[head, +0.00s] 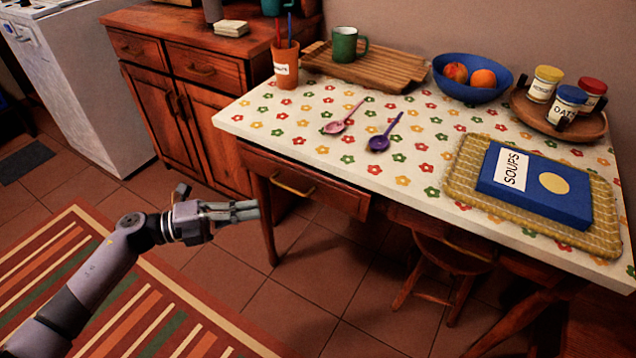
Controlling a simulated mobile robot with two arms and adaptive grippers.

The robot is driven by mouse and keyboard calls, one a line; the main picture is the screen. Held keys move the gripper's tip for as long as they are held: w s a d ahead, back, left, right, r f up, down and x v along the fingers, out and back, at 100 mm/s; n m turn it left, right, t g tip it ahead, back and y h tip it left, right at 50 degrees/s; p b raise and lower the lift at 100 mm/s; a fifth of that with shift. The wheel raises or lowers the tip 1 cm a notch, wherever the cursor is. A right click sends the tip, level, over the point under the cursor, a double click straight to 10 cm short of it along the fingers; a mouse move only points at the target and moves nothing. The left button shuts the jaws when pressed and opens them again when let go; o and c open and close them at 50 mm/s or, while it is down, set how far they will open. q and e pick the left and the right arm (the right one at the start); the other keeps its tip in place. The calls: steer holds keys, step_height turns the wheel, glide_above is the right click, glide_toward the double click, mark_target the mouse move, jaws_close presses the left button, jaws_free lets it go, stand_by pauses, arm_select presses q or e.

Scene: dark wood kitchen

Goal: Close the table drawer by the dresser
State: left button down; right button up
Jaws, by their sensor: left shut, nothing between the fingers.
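The table drawer (335,194) is under the left end of the flower-patterned table (300,160), on the side by the dresser (215,110). Its wooden front has a brass handle (293,189). The drawer front seems to stand out a little from the table frame; how far is hard to tell, as the tabletop hides its inside. My left gripper (256,210) is shut and empty. It points right, to the left of the drawer handle and a little lower in the picture, with a visible gap between them. My right gripper is not in view.
The tabletop holds spoons, a blue fruit bowl (447,90), labelled jars, an orange cup (286,70) and a blue soups book (530,190). A wooden stool (450,255) stands under the table. A striped rug (130,310) lies on the tiled floor, clear before the drawer.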

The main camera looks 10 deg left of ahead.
mark_target(303, 196)
arm_select(q)
steer(key=x, duration=0.4)
steer(key=w+x, duration=0.1)
steer(key=x, duration=0.7)
steer(key=shift+w+a+b, duration=0.25)
steer(key=shift+a+b, duration=0.1)
steer(key=shift+w+d, duration=0.2)
steer(key=shift+w, duration=0.5)
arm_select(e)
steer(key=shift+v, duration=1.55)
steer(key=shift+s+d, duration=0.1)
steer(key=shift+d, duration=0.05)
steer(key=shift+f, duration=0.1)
